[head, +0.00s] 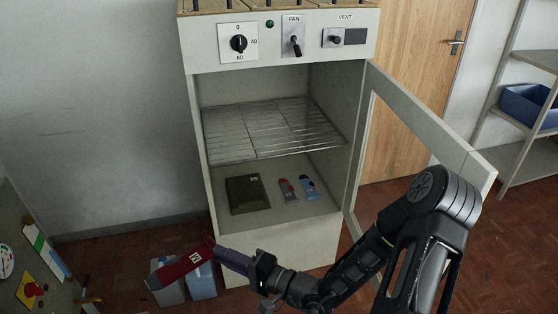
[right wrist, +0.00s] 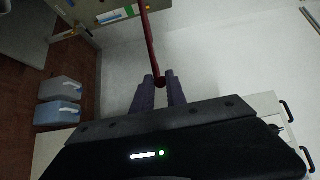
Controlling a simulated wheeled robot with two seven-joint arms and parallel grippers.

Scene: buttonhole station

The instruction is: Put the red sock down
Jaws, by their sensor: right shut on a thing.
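The red sock (head: 183,267) with a small white tag is held by my right gripper (head: 218,252), low in front of the cabinet's left side. In the head view it reaches left from the fingertips, above or in front of two small bins. In the right wrist view the sock (right wrist: 149,40) shows as a thin red strip running up from between the fingers (right wrist: 160,84), which are shut on it. My left gripper is not in view.
The open cabinet holds a wire rack (head: 270,128), a dark green flat item (head: 247,194) and small red and blue items. Its door (head: 422,118) stands open right. A board (head: 32,262) is at left.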

